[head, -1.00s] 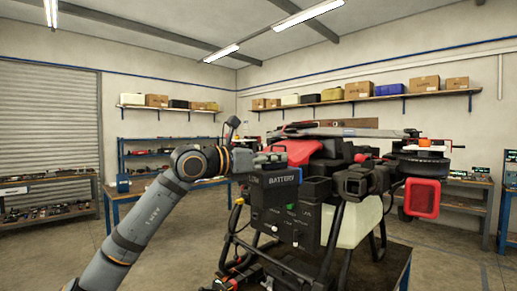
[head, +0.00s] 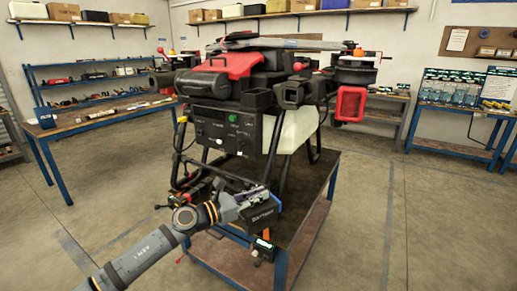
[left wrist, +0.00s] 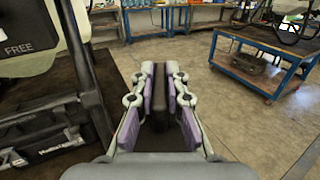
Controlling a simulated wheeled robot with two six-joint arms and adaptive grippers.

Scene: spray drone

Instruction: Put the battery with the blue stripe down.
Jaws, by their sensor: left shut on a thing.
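My left gripper (head: 243,201) is shut on a dark battery (head: 263,216) with the word BATTERY on its face. It holds the battery in front of the drone, near the front edge of the blue-framed table (head: 322,190). The drone (head: 235,90) stands on the table, red and black on top, with a dark front panel (head: 222,130). My right gripper is not in view.
A workbench (head: 100,115) stands at the left and another (head: 460,110) at the right. Open floor (head: 400,220) lies to the right of the table.

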